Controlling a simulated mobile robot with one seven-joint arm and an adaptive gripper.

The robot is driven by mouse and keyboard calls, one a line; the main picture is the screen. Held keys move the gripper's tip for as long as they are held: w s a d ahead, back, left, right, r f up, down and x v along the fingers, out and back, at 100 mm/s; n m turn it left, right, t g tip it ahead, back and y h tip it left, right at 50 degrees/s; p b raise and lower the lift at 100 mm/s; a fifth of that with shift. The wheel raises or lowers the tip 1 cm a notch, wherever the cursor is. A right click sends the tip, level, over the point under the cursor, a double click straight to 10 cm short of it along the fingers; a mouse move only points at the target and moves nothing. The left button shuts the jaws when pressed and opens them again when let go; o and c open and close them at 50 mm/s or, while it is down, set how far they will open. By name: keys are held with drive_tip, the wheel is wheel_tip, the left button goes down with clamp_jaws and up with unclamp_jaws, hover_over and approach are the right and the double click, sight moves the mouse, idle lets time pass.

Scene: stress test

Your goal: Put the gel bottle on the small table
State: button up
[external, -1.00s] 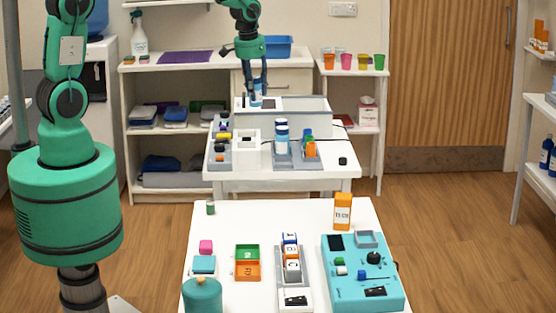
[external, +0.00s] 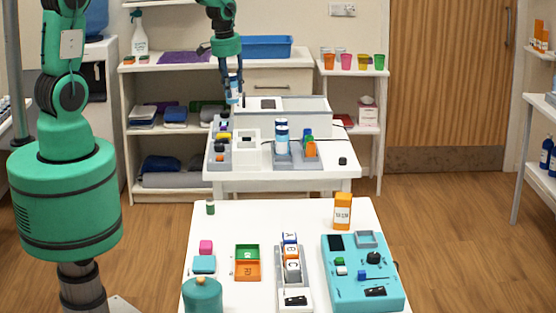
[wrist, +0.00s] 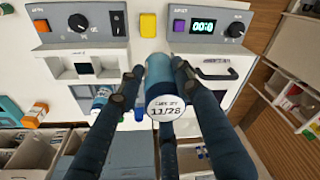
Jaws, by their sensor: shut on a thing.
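My gripper (external: 233,90) is shut on a blue and white bottle (external: 235,97), held above the left end of the back white table. In the wrist view the bottle (wrist: 162,88) sits between my fingers, its white round end printed 11/28 facing the camera. I cannot read the word gel on it. A similar blue and white bottle (external: 281,140) stands in a grey tray on the back table (external: 335,172). A nearer white table (external: 215,225) stands in front. I cannot tell which of these is the small table.
A long grey-white box (external: 310,118) stands at the back of the back table, right of my gripper. A white open holder (external: 245,150) stands in front. The nearer table holds an orange bottle (external: 342,211), a teal device (external: 362,280) and a teal jar (external: 202,296).

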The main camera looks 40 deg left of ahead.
idle(0.3)
